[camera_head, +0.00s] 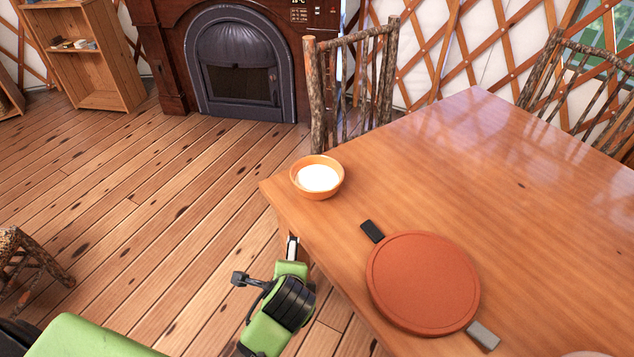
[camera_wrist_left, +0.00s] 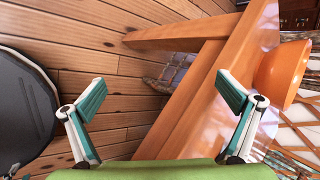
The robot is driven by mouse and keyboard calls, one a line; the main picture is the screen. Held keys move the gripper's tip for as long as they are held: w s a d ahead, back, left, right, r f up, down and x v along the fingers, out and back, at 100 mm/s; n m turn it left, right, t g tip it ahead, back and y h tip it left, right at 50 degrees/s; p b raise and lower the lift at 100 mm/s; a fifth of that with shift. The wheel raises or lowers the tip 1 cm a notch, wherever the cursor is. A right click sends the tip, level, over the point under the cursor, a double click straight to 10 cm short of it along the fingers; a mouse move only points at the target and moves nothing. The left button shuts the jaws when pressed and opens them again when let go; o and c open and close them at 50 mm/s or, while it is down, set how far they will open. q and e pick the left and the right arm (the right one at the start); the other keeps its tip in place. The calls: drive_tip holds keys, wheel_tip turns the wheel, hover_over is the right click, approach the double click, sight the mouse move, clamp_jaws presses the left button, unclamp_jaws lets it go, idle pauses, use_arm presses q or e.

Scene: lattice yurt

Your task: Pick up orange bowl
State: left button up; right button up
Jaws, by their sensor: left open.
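The orange bowl (camera_head: 299,181) stands upright near the left corner of the wooden table (camera_head: 480,170), with white showing inside it. In the left wrist view the orange bowl (camera_wrist_left: 280,75) is at the right edge, past the tabletop's edge and outside my fingers. My left gripper (camera_head: 292,248) is beside the table's left edge, nearer to me than the bowl and apart from it. In the left wrist view my left gripper (camera_wrist_left: 160,92) is open, its two fingers spread with nothing between them. My right gripper is not seen.
A round terracotta mat (camera_head: 423,283) lies on the table, with a black piece (camera_head: 372,232) and a grey piece (camera_head: 482,335) at its edges. A rustic chair (camera_head: 350,80) stands behind the bowl. The tabletop right of the bowl is clear.

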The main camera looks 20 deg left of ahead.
sight(314, 176)
use_arm(q)
drive_tip(key=w+r+m, duration=0.1)
drive_tip(key=w+m, duration=0.1)
drive_tip(key=w+d+r+m+t+y, duration=0.1)
drive_tip(key=w+r+m, duration=0.1)
drive_tip(key=w, duration=0.1)
drive_tip(key=w+d+r+m+t, duration=0.1)
drive_tip(key=w+m, duration=0.2)
drive_tip(key=shift+w+d+r+y, duration=0.1)
drive_tip(key=shift+d+r+y, duration=0.05)
drive_tip(key=shift+r+y, duration=0.25)
drive_tip(key=w+d+r+m+t, duration=0.1)
drive_tip(key=w+r+m, duration=0.1)
drive_tip(key=w+d+r+m+t, duration=0.1)
drive_tip(key=w+r+m, duration=0.1)
drive_tip(key=w+d+r+m+t+y, duration=0.1)
drive_tip(key=w+r+m, duration=0.1)
drive_tip(key=m, duration=0.1)
drive_tip(key=shift+w, duration=0.1)
drive_tip(key=shift+w+r+m, duration=0.1)
drive_tip(key=shift+w+m, duration=0.2)
drive_tip(key=b+x, duration=0.1)
drive_tip(key=x, duration=1.2)
drive_tip(key=shift+w+a+r, duration=0.1)
drive_tip(key=shift+a, duration=0.2)
drive_tip(key=shift+r, duration=0.1)
drive_tip(key=c, duration=1.3)
drive_tip(key=shift+c, duration=0.8)
